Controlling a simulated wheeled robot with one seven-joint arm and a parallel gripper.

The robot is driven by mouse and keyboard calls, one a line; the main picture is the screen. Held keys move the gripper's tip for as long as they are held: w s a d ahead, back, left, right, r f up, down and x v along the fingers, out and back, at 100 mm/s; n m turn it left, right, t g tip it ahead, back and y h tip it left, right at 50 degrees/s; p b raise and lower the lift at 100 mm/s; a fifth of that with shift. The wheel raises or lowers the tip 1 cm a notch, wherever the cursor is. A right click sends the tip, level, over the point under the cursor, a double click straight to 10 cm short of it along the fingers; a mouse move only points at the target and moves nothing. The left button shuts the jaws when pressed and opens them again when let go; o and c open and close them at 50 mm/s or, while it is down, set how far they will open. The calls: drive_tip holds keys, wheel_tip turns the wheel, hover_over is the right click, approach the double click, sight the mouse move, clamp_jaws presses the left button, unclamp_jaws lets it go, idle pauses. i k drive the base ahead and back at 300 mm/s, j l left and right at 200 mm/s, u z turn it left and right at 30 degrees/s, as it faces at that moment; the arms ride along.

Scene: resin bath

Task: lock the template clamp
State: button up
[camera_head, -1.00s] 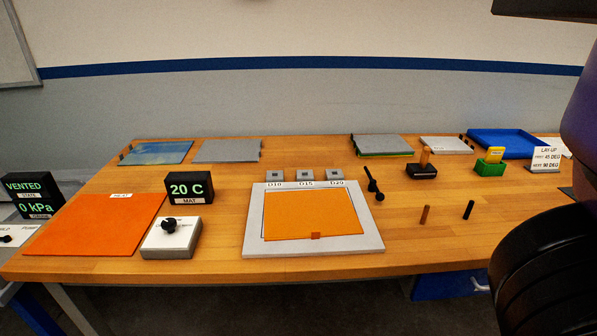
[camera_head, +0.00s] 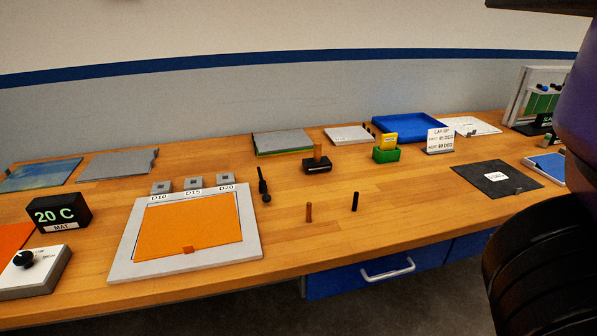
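The template board (camera_head: 256,243) is a light grey plate with an orange sheet (camera_head: 190,225) on it, left of the middle on the wooden bench in the head view. Three small grey blocks (camera_head: 193,184) stand along its back edge, by labels D10, D15 and D20. A black lever (camera_head: 263,184) with a round knob, likely the template clamp, stands at the board's back right corner. I cannot tell from here whether it is locked. My arm shows dark at the right edge. My gripper is outside the picture.
Right of the board stand a brown peg (camera_head: 309,212) and a black peg (camera_head: 355,201). Behind are a wooden-handled black block (camera_head: 317,164), a green holder (camera_head: 386,154) and a blue tray (camera_head: 409,127). A dark sheet (camera_head: 497,177) lies right. A control box (camera_head: 34,272) stands at left.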

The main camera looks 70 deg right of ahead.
sight(266, 198)
drive_tip(key=j+z, duration=0.2)
drive_tip(key=z, duration=0.25)
drive_tip(key=i+j+z, duration=0.1)
drive_tip(key=j+z, duration=0.15)
drive_tip(key=z, duration=0.2)
drive_tip(key=j+z, duration=0.25)
drive_tip(key=z, duration=0.25)
